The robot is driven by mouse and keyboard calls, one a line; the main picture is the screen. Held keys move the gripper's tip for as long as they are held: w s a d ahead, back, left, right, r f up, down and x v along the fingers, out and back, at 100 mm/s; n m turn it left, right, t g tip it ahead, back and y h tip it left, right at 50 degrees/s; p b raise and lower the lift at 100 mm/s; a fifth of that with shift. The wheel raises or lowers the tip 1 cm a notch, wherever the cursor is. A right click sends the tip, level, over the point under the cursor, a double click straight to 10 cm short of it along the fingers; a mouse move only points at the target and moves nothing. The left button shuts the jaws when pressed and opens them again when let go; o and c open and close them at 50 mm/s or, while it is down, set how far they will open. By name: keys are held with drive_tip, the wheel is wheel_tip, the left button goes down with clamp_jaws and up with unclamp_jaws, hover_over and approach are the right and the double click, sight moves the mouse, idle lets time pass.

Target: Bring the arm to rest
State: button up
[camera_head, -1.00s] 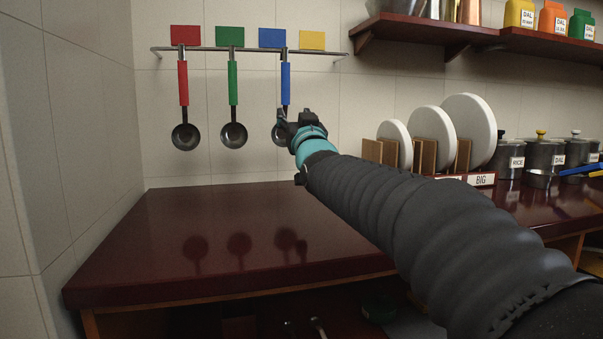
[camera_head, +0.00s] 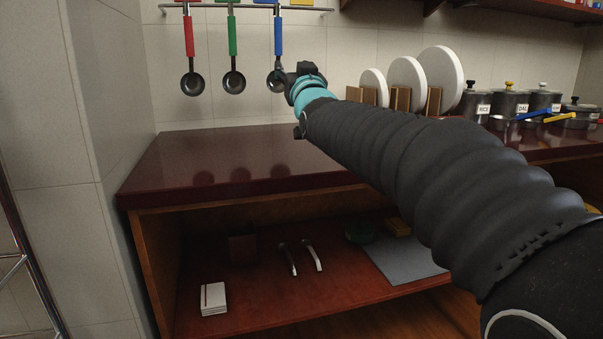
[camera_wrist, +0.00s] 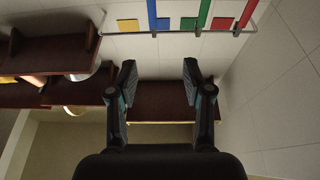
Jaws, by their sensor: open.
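My gripper (camera_head: 303,76) is at the end of my raised arm, in front of the wall beside the bowl of the blue-handled ladle (camera_head: 278,38); I cannot tell whether it touches. It covers part of that bowl. In the wrist view my gripper (camera_wrist: 159,78) has its two fingers wide apart with nothing between them. A red-handled ladle (camera_head: 189,36) and a green-handled ladle (camera_head: 231,36) hang to the left on the rail (camera_head: 210,6).
The dark red counter (camera_head: 230,155) is bare below the ladles. White plates (camera_head: 441,76) stand in a wooden rack, with lidded pots (camera_head: 508,102) to the right. The lower shelf (camera_head: 260,290) holds a white block (camera_head: 213,298), two metal utensils (camera_head: 312,255) and a grey mat (camera_head: 405,262).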

drive_tip(key=s+d+f+m+g+h+p, duration=0.1)
drive_tip(key=s+d+f+g, duration=0.4)
drive_tip(key=s+f, duration=0.7)
drive_tip(key=s+d+f+m+g+h+p, duration=0.1)
drive_tip(key=s+d+f+g, duration=0.4)
drive_tip(key=s+f, duration=0.7)
drive_tip(key=s+d+f+m+g+h+p, duration=0.1)
drive_tip(key=s+d+f+g, duration=0.4)
drive_tip(key=s+f, duration=0.7)
drive_tip(key=s+d+h+p, duration=0.1)
drive_tip(key=s+d+h, duration=0.1)
drive_tip(key=s, duration=0.1)
drive_tip(key=shift+s+d+f+g+h, duration=0.15)
drive_tip(key=shift+s+f+g+h, duration=0.1)
drive_tip(key=shift+s+g+h, duration=0.1)
